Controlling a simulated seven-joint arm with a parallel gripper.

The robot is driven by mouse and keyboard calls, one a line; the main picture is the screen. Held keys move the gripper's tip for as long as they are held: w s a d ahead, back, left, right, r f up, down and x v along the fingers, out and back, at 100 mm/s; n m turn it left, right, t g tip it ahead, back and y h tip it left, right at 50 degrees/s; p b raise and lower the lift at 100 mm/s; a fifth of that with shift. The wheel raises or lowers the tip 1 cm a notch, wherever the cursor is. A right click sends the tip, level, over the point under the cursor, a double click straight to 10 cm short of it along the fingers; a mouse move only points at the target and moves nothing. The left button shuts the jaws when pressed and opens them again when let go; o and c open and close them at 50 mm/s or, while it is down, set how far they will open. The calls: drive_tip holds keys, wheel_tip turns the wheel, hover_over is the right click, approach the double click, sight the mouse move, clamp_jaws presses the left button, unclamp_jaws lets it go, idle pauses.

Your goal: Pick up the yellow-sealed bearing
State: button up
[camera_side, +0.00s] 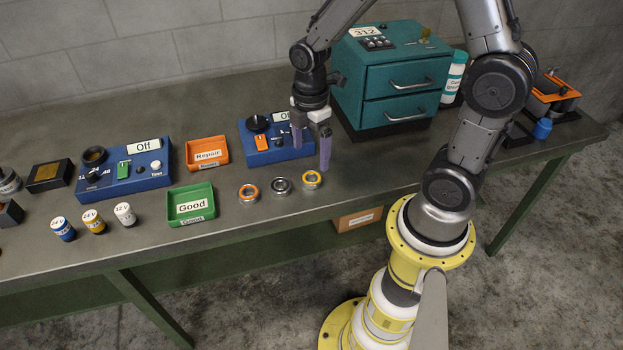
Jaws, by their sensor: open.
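The yellow-sealed bearing (312,180) lies flat on the bench, at the right end of a row of three bearings. A grey-sealed bearing (282,186) is to its left, and an orange-sealed bearing (249,194) is at the left end. My gripper (311,158) points down, open and empty. Its fingers appear above and behind the yellow-sealed bearing in the picture, with one finger to the right of it. I cannot tell the exact height of the fingertips above the bench. The yellow-sealed bearing is in plain view and apart from the other two.
Close behind my gripper stands a blue test box (273,145) marked Off, with the teal drawer cabinet (392,75) to the right. An orange Repair tray (220,144) and a green Good tray (170,207) are to the left. The bench front edge is close to the bearings.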

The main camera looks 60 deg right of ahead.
sight(311, 172)
drive_tip(key=shift+s+f, duration=0.15)
drive_tip(key=shift+f, duration=3.45)
clamp_jaws()
